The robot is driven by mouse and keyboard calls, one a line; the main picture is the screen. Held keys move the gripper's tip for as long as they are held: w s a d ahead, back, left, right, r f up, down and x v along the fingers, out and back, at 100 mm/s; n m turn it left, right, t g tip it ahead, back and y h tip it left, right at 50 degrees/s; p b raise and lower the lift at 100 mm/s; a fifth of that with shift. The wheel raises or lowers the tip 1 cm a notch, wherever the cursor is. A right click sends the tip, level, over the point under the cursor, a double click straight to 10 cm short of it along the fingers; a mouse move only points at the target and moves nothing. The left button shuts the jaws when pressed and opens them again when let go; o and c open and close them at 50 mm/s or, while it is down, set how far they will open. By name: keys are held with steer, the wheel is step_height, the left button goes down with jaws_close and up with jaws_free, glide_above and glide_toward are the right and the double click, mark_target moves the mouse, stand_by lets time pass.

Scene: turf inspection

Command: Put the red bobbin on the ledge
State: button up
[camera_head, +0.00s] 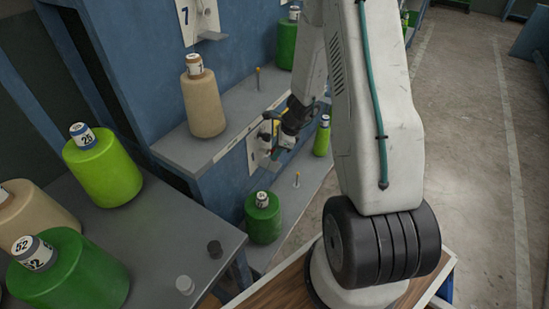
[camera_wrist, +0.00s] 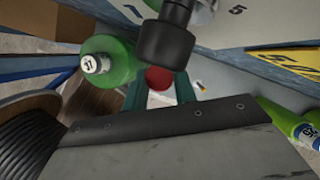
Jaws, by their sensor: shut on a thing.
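The red bobbin (camera_wrist: 159,78) shows in the wrist view as a small round red end between the two teal fingers of my gripper (camera_wrist: 160,90). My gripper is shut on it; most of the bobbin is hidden. In the head view my gripper (camera_head: 279,148) is in front of the blue rack, just past the front edge of the upper grey ledge (camera_head: 236,112) and above the lower grey ledge (camera_head: 288,212). The bobbin is too small to make out clearly there. I cannot tell which ledge the task names.
A tan bobbin (camera_head: 203,103) stands on the upper ledge near a thin peg (camera_head: 258,78). A green bobbin (camera_head: 263,222) and another peg (camera_head: 297,179) are on the lower ledge. A lime bobbin (camera_head: 322,140) stands farther back. More bobbins crowd the left table (camera_head: 160,232).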

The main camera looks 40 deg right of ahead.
step_height(320, 180, down, 4)
steer(key=shift+r, duration=0.15)
steer(key=shift+w+a+f, duration=0.15)
steer(key=shift+w+f, duration=0.05)
steer(key=shift+w, duration=0.2)
steer(key=o, duration=1)
steer(key=shift+f, duration=0.1)
steer(key=shift+o, duration=0.2)
